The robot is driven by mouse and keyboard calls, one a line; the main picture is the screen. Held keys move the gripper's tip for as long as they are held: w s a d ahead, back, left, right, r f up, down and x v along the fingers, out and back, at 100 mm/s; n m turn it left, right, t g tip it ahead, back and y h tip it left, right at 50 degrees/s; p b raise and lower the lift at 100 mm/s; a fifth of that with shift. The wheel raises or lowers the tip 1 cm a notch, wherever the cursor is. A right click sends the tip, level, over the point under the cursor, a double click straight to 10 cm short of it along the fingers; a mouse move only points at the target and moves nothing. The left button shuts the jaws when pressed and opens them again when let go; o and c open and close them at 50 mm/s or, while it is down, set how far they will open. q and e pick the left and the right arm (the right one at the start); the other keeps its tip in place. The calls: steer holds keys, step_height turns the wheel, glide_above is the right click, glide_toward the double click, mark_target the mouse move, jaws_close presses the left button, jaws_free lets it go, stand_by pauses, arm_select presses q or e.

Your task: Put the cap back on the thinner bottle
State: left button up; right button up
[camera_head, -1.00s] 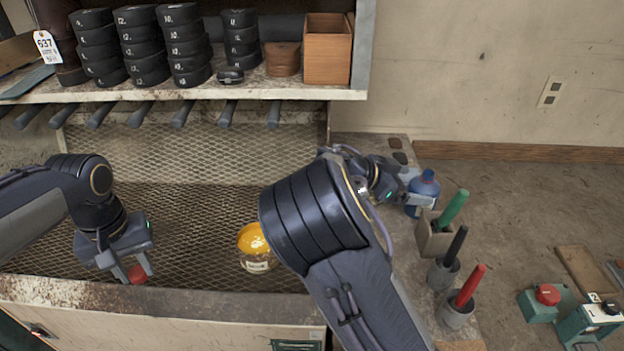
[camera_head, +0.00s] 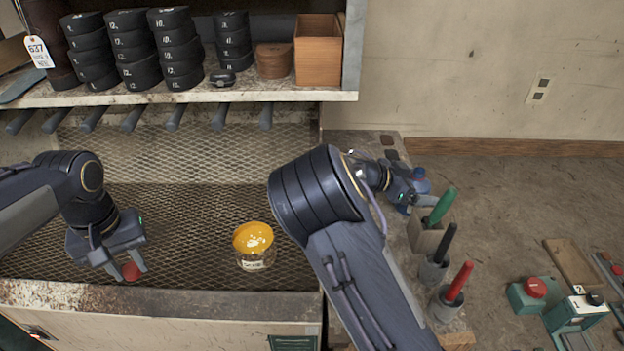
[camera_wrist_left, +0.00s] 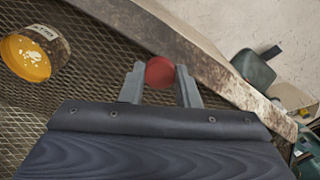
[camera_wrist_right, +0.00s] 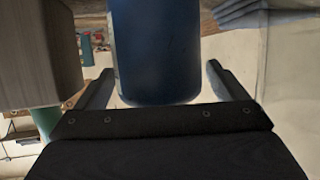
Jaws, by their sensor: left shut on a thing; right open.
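My left gripper (camera_head: 126,268) is shut on a small round red cap (camera_head: 131,271), held low over the mesh bench at the left. The cap also shows between the fingertips in the left wrist view (camera_wrist_left: 160,72). My right gripper (camera_head: 413,193) is open at the blue bottle (camera_head: 422,184) on the right side bench. In the right wrist view the blue bottle (camera_wrist_right: 153,50) stands between the spread fingers, with a visible gap on both sides. Its top is out of that view, and my gripper hides part of it in the head view.
A box with a green-handled tool (camera_head: 428,232) and cups with black- and red-handled tools (camera_head: 446,302) stand close in front of the bottle. A shelf (camera_head: 200,95) spans the back.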

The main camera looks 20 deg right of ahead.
mark_target(131, 270)
steer(key=c, duration=1.2)
steer(key=shift+r, duration=0.2)
arm_select(q)
steer(key=shift+f, duration=0.2)
arm_select(e)
steer(key=shift+r, duration=1.15)
arm_select(q)
steer(key=shift+f+b, duration=0.65)
steer(key=shift+b, duration=0.15)
steer(key=shift+f+b, duration=0.6)
steer(key=shift+b, duration=0.05)
steer(key=shift+f, duration=0.2)
arm_select(e)
steer(key=s+a+r, duration=0.3)
steer(key=a+r, duration=0.7)
steer(key=a, duration=0.3)
steer(key=shift+s+a+r, duration=0.15)
steer(key=shift+s+a, duration=0.1)
